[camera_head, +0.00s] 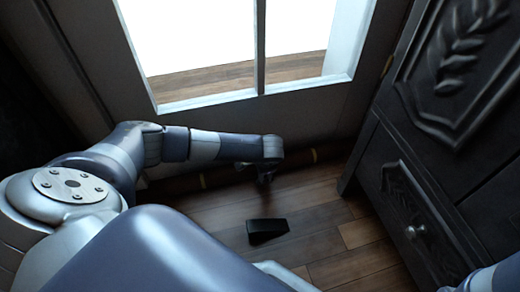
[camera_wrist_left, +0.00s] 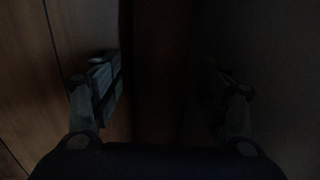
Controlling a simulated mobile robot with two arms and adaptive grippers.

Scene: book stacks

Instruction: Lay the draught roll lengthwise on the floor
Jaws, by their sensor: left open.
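The draught roll (camera_head: 218,178) is a long dark reddish-brown roll with pale yellowish bands. It lies lengthwise on the floor along the foot of the glazed door in the head view. My left gripper (camera_head: 265,173) points down at the roll's middle part and hides some of it. In the left wrist view the fingers of my left gripper (camera_wrist_left: 170,80) stand open and apart. A dark band, apparently the roll (camera_wrist_left: 160,65), runs between them. The picture is too dark to tell whether either finger touches it. My right gripper is out of view.
A black wedge (camera_head: 266,231) lies on the wooden floor (camera_head: 215,217) in front of the roll. A dark carved cabinet (camera_head: 430,150) stands close on the right. The glazed door (camera_head: 205,104) rises behind the roll. Bare floor shows around the wedge.

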